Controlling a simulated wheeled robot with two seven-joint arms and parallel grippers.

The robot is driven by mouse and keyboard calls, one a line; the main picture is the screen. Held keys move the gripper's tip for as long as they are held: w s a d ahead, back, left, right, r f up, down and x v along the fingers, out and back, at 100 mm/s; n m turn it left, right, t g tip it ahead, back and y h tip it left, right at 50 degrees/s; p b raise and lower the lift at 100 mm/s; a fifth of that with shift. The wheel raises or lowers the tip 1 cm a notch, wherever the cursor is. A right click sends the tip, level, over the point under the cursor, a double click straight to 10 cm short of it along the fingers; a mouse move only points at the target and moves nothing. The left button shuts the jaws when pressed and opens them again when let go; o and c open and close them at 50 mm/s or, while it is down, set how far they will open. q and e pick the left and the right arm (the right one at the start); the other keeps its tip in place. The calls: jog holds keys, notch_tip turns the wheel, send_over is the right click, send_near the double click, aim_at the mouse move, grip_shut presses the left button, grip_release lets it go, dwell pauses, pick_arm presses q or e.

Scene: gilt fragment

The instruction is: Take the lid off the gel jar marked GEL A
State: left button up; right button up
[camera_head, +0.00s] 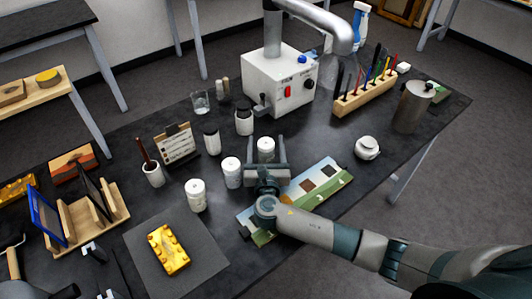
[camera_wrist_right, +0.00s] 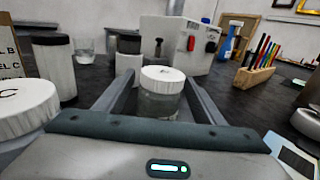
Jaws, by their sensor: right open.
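A white-lidded jar (camera_head: 266,145) stands on the dark table. In the right wrist view this jar (camera_wrist_right: 162,76) has a clear, greyish body and a small dark mark on its lid, too small to read surely. My right gripper (camera_head: 266,162) is open, with one finger on each side of the jar; contact is not clear. Two similar white-lidded jars, a middle one (camera_head: 231,165) and a near one (camera_head: 195,188), stand to the left. A lid (camera_wrist_right: 22,100) at the left of the wrist view is marked C. My left gripper is not seen.
Dark-capped bottles (camera_head: 244,120) and a white machine (camera_head: 278,80) stand behind the jar. A gold brick (camera_head: 168,250) lies on a grey mat (camera_head: 205,262). A pen rack (camera_head: 365,95) is at the back right.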

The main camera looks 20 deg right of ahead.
jog(key=shift+x, duration=0.8)
jog(key=c, duration=1.3)
jog(key=shift+o, duration=0.2)
jog(key=shift+r, duration=0.2)
jog(key=shift+r, duration=0.5)
jog(key=s+d+r+b, duration=0.2)
jog(key=s+d+r, duration=0.6)
jog(key=r, duration=0.1)
jog(key=shift+r, duration=0.35)
